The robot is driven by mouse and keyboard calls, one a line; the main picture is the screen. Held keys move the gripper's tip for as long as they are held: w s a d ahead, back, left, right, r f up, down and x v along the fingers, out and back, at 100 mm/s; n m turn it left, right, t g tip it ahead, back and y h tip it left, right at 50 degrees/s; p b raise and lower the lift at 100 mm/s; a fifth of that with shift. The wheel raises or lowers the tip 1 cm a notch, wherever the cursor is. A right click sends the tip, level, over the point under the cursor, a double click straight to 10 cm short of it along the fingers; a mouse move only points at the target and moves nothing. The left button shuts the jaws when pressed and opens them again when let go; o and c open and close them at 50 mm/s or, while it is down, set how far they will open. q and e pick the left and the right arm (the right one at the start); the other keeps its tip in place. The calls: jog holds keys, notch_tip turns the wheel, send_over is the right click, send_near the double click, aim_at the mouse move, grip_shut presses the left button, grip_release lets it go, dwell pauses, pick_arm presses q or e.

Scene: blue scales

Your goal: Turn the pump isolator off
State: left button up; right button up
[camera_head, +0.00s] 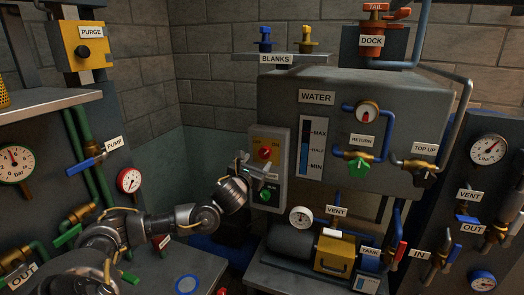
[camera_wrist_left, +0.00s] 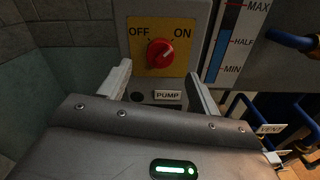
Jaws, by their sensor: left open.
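The pump isolator is a red rotary knob (camera_head: 265,152) on a yellow plate, on a grey box at the side of the water tank. In the left wrist view the knob (camera_wrist_left: 160,54) sits between OFF at upper left and ON at upper right, and its pointer appears turned toward ON. A PUMP label (camera_wrist_left: 168,95) is below it. My left gripper (camera_head: 256,168) is open and empty, just in front of and slightly below the knob. Its two fingers (camera_wrist_left: 160,70) are spread to either side, apart from the knob. My right gripper is not in view.
A green button (camera_head: 267,194) is low on the same box. The water gauge (camera_head: 311,147) and tank (camera_head: 390,95) stand to the right. A blue-handled valve (camera_head: 86,165) labelled PUMP is on the left panel. The pump motor (camera_head: 293,244) is below right.

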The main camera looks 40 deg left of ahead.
aim_at(263, 155)
pick_arm(q)
jog(key=shift+p+x, duration=1.05)
jog(key=shift+x, duration=1.7)
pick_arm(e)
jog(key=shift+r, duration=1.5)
pick_arm(q)
jog(key=shift+f, duration=0.1)
jog(key=c, duration=1)
